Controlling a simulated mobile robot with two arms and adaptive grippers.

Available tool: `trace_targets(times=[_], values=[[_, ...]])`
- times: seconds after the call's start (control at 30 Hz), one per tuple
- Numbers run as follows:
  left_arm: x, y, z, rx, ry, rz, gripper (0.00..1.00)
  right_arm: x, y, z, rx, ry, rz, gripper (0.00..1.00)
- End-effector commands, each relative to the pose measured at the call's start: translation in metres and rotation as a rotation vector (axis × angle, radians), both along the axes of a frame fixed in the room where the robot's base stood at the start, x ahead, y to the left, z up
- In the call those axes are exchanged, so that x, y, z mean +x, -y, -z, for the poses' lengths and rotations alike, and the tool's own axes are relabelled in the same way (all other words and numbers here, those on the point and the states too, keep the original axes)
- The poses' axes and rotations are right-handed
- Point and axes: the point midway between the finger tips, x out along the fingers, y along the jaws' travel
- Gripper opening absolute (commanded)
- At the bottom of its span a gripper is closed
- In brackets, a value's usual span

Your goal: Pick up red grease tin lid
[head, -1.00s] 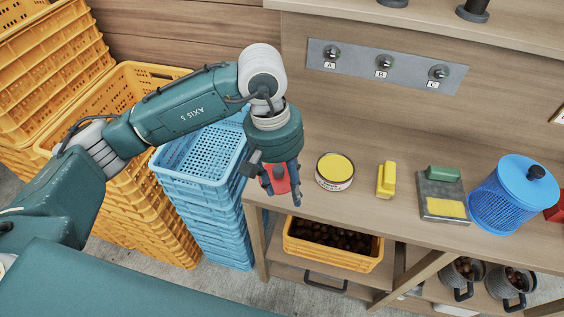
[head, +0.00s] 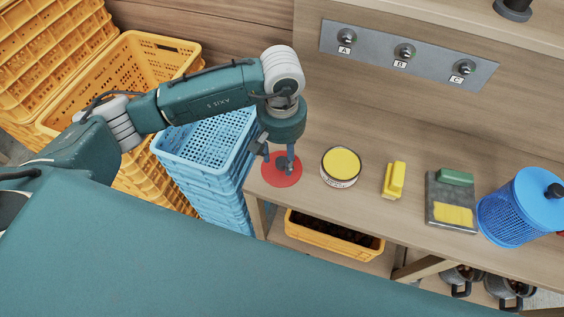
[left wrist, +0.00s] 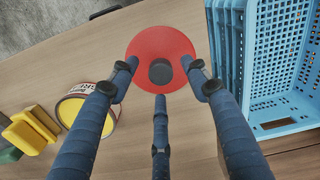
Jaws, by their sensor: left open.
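The red grease tin lid (head: 270,177) is a flat disc with a dark round knob, at the left end of the wooden bench. My left gripper (head: 283,160) points down over it, its blue fingers hiding part of it. In the left wrist view the lid (left wrist: 160,40) is at top centre with its knob in plain sight. The fingers of the open left gripper (left wrist: 158,75) are spread around the knob side and do not grip it. Whether the fingertips touch the lid cannot be told. An open round tin with yellow contents (head: 341,166) stands right of the lid.
A switch plate (head: 430,62) is on the back panel.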

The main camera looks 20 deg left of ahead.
Motion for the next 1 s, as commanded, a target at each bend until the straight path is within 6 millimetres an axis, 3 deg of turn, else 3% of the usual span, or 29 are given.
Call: trace_targets(times=[0.03,0.17,0.47,0.5,0.73,1.0], values=[[-0.002,0.000,0.004,0.000,-0.008,-0.001,0.47,0.014,-0.001,-0.014,0.001,0.020,0.000,0.53],[0.000,0.000,0.023,0.000,-0.004,0.000,0.47,0.034,-0.002,-0.020,0.005,0.051,-0.001,0.53],[0.001,0.000,0.033,0.000,0.000,0.001,0.47,0.018,0.000,-0.019,0.001,0.026,-0.002,0.53],[0.001,0.000,0.033,0.000,0.000,0.000,0.46,0.015,0.001,-0.018,0.000,0.021,-0.002,0.53],[0.001,0.000,0.033,0.000,0.000,0.000,0.00,0.006,0.003,-0.018,-0.003,0.010,-0.003,0.53],[0.001,0.000,0.032,0.000,0.000,0.000,0.00,0.013,0.003,-0.018,-0.002,0.020,-0.002,0.53]])
